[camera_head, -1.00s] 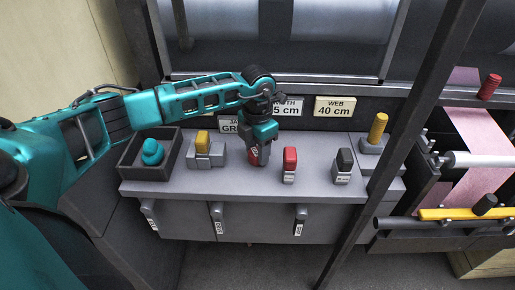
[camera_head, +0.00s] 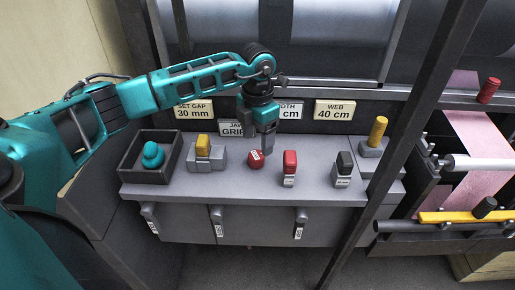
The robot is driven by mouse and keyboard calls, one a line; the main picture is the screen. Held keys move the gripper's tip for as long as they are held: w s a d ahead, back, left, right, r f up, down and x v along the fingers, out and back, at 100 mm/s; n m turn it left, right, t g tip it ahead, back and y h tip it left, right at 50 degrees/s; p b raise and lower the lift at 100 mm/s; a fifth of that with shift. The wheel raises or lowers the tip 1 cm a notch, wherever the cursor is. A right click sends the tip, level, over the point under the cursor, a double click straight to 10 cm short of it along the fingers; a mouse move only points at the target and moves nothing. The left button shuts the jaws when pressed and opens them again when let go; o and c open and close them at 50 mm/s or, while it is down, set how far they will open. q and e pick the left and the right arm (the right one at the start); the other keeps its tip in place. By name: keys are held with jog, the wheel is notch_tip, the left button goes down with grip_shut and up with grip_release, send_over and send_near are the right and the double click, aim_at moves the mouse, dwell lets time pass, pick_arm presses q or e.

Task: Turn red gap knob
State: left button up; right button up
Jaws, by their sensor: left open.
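The red gap knob (camera_head: 256,159) is a small round red knob with a white mark, on the grey console top (camera_head: 220,183) between a yellow-topped lever and a red-topped switch. My left gripper (camera_head: 262,144) hangs from above, just behind and above the knob, its fingers pointing down. It is open, holds nothing, and the knob shows clear in front of it. Whether a finger touches the knob I cannot tell. My right gripper is not in view.
The yellow lever (camera_head: 203,146) stands left of the knob. A red switch (camera_head: 290,168) and a black switch (camera_head: 343,168) stand to its right. A teal knob (camera_head: 152,155) sits in a dark tray (camera_head: 130,160). A dark post (camera_head: 400,140) crosses the right side.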

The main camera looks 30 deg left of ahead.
aim_at(258, 154)
pick_arm(q)
notch_tip(258, 154, up, 7)
jog(key=shift+r, duration=0.2)
dwell(0.5)
